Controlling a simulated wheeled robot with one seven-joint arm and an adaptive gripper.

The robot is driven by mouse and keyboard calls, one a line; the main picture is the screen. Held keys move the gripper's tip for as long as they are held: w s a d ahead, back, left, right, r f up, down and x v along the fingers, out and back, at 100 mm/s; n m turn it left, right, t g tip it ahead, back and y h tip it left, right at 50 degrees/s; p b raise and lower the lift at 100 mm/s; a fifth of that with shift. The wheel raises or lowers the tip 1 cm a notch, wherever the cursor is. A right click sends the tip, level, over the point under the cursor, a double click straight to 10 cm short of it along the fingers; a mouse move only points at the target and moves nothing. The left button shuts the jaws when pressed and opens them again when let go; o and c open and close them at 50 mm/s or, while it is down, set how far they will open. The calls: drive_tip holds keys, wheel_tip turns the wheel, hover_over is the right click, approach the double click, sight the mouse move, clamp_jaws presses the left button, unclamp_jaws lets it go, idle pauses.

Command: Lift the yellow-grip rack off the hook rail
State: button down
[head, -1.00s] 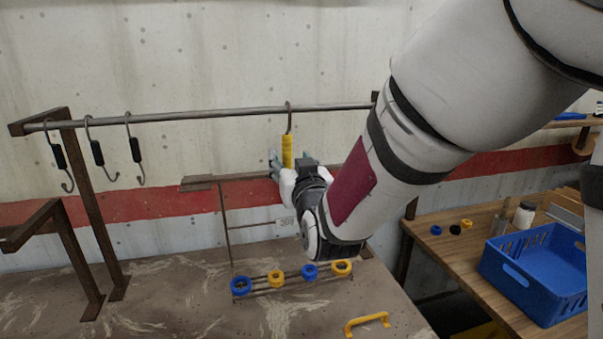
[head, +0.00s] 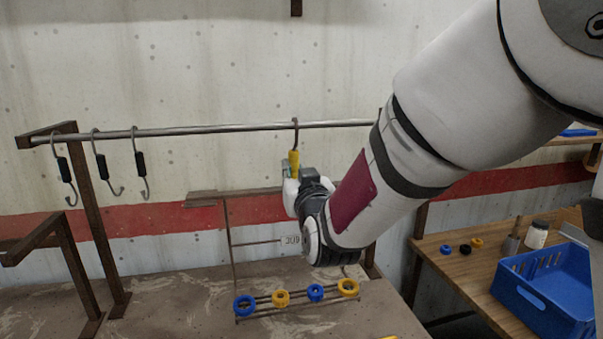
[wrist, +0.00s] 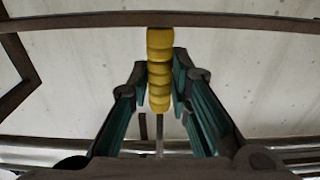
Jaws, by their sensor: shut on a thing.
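The rack's yellow grip (head: 294,157) is upright below a grey hook (head: 295,132) that curves over the hook rail (head: 225,128). My gripper (head: 291,173) is at the yellow grip, its jaws closed around it and hiding its lower part. In the wrist view the ribbed yellow grip (wrist: 160,62) stands between the two green-lined fingers of my gripper (wrist: 160,80). My arm hides the frame's right part.
Several dark-grip hooks (head: 101,160) hang at the rail's left end, near a brown post (head: 92,215). A wooden table (head: 450,275) at right holds a blue crate (head: 545,285), a jar (head: 537,235) and small rings. The worktop (head: 180,300) lies below the rack.

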sight(295, 155)
drive_tip(key=shift+r, duration=0.25)
drive_tip(key=shift+r+p, duration=0.65)
drive_tip(key=shift+r, duration=0.9)
drive_tip(key=shift+s, duration=0.1)
